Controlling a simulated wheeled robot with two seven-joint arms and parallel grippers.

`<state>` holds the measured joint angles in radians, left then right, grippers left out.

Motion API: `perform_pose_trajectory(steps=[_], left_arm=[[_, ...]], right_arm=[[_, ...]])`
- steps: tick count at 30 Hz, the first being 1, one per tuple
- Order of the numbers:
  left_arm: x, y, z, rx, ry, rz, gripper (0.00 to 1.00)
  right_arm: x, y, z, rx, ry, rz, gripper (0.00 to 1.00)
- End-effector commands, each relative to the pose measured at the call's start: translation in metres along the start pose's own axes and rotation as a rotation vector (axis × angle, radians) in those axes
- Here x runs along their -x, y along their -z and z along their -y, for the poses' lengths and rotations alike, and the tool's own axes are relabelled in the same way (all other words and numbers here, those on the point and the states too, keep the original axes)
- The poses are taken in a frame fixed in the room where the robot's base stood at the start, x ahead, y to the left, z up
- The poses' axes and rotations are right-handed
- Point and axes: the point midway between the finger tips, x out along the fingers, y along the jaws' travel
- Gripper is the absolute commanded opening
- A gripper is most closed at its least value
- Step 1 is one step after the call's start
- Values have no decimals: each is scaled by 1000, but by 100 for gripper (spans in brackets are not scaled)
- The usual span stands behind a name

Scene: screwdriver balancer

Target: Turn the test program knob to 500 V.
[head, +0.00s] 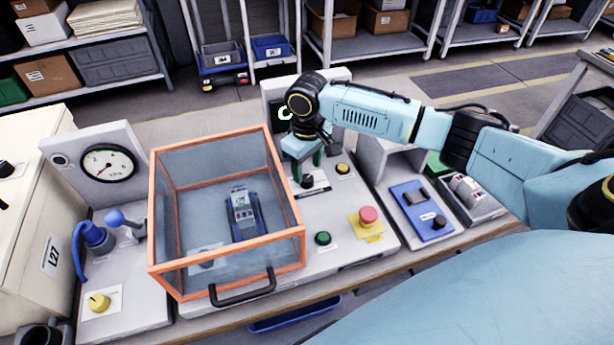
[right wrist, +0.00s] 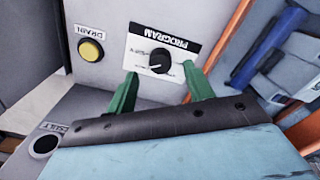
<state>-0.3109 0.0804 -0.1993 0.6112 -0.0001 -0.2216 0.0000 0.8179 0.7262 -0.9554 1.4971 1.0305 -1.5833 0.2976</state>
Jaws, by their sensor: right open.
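The program knob (right wrist: 159,61) is a small black round knob on a white label headed PROGRAM, which appears upside down in the right wrist view. A pale mark shows on the knob's left side there; the voltage markings are too small to read. In the head view the knob (head: 308,181) sits on the grey panel right of the orange-framed box. My right gripper (right wrist: 160,70) is open, with its green fingers on either side of the knob, apart from it. In the head view the right gripper (head: 305,168) points down just above the knob. My left gripper is not in view.
The orange-framed clear box (head: 228,250) stands close left of the knob. A yellow DRAIN button (right wrist: 91,50) is beside the label. A green button (head: 323,238) and red emergency button (head: 368,215) are nearer the front. A blue switch panel (head: 421,209) lies right.

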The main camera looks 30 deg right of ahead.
Motion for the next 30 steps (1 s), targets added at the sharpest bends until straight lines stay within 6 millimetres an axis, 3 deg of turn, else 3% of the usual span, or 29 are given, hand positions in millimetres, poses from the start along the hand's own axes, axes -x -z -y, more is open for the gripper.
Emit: perform_pose_trajectory(steps=[6, 18, 28, 30], left_arm=[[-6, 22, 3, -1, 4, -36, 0], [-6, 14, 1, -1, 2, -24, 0], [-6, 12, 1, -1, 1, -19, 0], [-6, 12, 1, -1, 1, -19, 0]], right_arm=[[-30, 0, 0, 0, 1, 1, 52], [-36, 0, 0, 1, 0, 0, 52], [-36, 0, 0, 1, 0, 0, 9], [-36, 0, 0, 0, 0, 0, 8]])
